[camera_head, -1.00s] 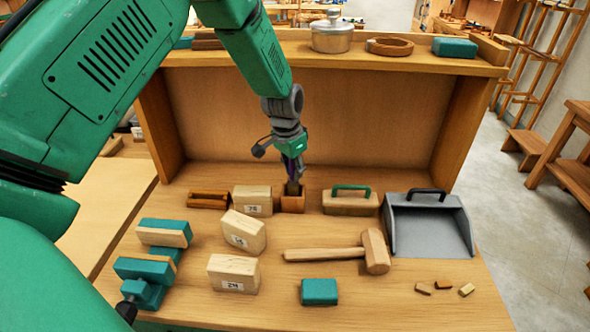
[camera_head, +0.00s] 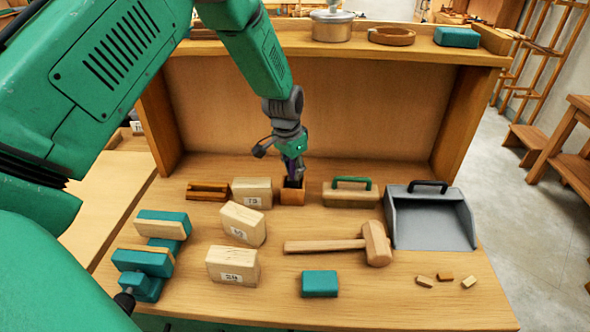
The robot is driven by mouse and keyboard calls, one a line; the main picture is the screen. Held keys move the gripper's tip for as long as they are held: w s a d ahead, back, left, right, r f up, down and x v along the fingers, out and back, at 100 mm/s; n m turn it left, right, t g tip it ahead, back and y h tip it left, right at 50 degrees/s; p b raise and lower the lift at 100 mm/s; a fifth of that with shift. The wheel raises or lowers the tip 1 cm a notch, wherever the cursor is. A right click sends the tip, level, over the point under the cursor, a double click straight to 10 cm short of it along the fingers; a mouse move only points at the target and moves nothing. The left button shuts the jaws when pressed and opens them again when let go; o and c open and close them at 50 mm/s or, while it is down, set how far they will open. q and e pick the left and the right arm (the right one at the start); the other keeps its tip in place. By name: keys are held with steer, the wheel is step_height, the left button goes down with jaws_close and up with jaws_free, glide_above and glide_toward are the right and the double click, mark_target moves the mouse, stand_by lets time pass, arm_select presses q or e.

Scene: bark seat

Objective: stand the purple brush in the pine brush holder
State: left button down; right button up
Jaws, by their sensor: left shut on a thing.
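The pine brush holder (camera_head: 292,197) is a small open wooden box on the bench, near the back panel. My left gripper (camera_head: 294,178) points down right over its mouth, shut on the purple brush. Only a little purple shows between the fingers, and the rest of the brush is hidden by the gripper and holder. The fingertips are at about the holder's rim; I cannot tell how deep the brush sits. My right gripper is not in view.
A pale block (camera_head: 252,192) stands close left of the holder. A green-handled wooden float (camera_head: 350,194) and a grey dustpan (camera_head: 430,220) are to the right. A mallet (camera_head: 372,243) and a teal block (camera_head: 319,284) lie in front. A shelf (camera_head: 380,50) runs above.

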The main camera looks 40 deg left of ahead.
arm_select(q)
steer(key=shift+f, duration=0.35)
stand_by(0.6)
steer(key=c, duration=1.1)
jaws_free()
steer(key=shift+o, duration=0.2)
steer(key=shift+r, duration=0.1)
steer(key=shift+r+p, duration=2.95)
steer(key=shift+r, duration=0.55)
steer(key=shift+s+f, duration=0.1)
